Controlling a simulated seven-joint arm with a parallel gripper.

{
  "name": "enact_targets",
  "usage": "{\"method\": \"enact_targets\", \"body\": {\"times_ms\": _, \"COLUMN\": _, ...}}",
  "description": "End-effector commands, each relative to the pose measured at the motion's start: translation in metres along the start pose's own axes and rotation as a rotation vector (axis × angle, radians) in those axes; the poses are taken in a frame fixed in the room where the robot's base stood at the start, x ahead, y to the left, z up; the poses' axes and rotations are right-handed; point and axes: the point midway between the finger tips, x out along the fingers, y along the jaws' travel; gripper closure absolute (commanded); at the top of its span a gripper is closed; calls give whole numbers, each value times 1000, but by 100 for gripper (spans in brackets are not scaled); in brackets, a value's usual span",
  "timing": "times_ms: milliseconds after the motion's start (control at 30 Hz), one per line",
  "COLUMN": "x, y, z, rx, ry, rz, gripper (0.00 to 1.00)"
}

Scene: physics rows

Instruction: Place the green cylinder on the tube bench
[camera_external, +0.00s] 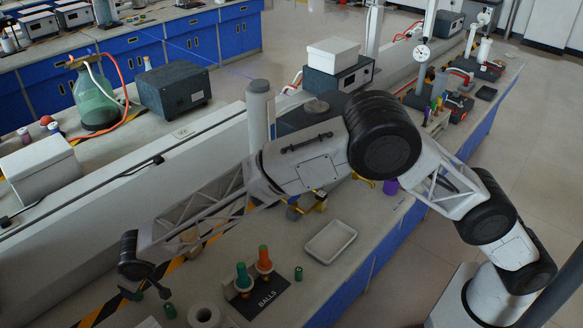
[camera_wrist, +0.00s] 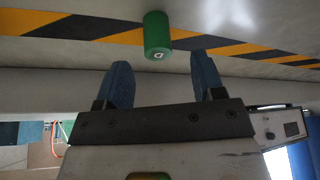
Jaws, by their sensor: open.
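A small green cylinder (camera_wrist: 157,36) shows in the wrist view beyond the fingertips and roughly between them, beside black-and-yellow floor-style tape. My gripper (camera_wrist: 160,72) is open, with two blue fingers apart and nothing between them. In the external view my gripper (camera_external: 147,290) hangs low over the bench top at the lower left. A small green cylinder (camera_external: 169,311) stands close by its fingers. Another short green cylinder (camera_external: 299,273) stands right of a black plate. I cannot tell for certain which surface is the tube bench.
The black plate marked BALLS (camera_external: 266,302) lies by a green-topped vessel (camera_external: 243,279) and an orange-topped one (camera_external: 263,262). A white tray (camera_external: 330,241) lies behind to the right. A pale ring (camera_external: 204,315) sits at the bottom edge. Striped tape (camera_external: 190,252) runs beneath my arm.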

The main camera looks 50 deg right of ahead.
Motion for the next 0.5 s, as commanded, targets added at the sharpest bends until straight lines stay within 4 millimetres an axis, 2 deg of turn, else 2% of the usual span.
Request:
{"method": "enact_targets", "body": {"times_ms": 167, "x": 8, "y": 0, "z": 1, "rx": 0, "ry": -1, "rz": 1, "gripper": 38}}
{"method": "enact_targets", "body": {"times_ms": 500, "x": 36, "y": 2, "z": 3, "rx": 0, "ry": 0, "rz": 0, "gripper": 38}}
